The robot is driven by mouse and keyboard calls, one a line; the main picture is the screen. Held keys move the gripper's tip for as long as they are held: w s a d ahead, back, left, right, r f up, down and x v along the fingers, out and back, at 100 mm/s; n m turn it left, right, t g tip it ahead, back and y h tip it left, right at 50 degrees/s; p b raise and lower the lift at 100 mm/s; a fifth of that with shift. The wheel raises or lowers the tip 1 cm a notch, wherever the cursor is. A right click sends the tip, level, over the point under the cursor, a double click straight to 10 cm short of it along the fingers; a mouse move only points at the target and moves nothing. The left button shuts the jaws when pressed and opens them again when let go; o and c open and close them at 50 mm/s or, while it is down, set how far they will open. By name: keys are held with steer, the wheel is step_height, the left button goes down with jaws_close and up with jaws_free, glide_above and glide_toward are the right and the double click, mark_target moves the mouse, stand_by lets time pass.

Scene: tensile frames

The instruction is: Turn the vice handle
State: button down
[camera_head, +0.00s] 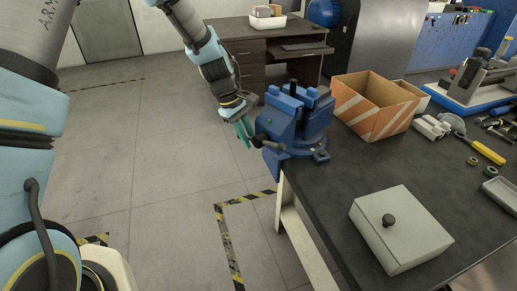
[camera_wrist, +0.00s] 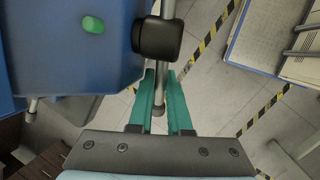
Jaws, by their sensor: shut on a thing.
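The blue vice (camera_head: 297,120) is mounted at the near left corner of the dark workbench. In the wrist view its blue body (camera_wrist: 75,55) fills the upper left. The vice handle is a metal rod (camera_wrist: 160,78) through a black hub (camera_wrist: 156,38). In the head view the handle (camera_head: 270,145) shows at the vice's left front. My gripper (camera_head: 248,134) is beside the vice, over the bench's left edge. In the wrist view its teal fingers (camera_wrist: 163,88) are shut around the lower part of the rod, whose rounded end shows between them.
On the workbench (camera_head: 335,200) are a striped orange box (camera_head: 373,105), a grey lidded box (camera_head: 400,228) with a black knob, and several tools at the right. A brown desk (camera_head: 262,42) stands behind. The floor left of the bench is open, with yellow-black tape.

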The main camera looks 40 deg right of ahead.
steer(key=t, duration=0.2)
steer(key=a+r+t, duration=0.1)
steer(key=t, duration=0.1)
steer(key=shift+w+r+y, duration=0.1)
steer(key=shift+r+y, duration=0.1)
steer(key=shift+y, duration=0.2)
steer(key=shift+w+r+t, duration=0.1)
steer(key=shift+w+t, duration=0.05)
steer(key=shift+t, duration=0.15)
steer(key=shift+a, duration=0.1)
stand_by(1.3)
steer(key=c, duration=1.2)
jaws_free()
steer(key=shift+o, duration=0.2)
steer(key=shift+a, duration=0.1)
steer(key=w+p+v, duration=0.1)
steer(key=p+v, duration=0.8)
steer(key=v, duration=0.3)
steer(key=shift+r+m, duration=0.3)
steer(key=shift+r, duration=0.05)
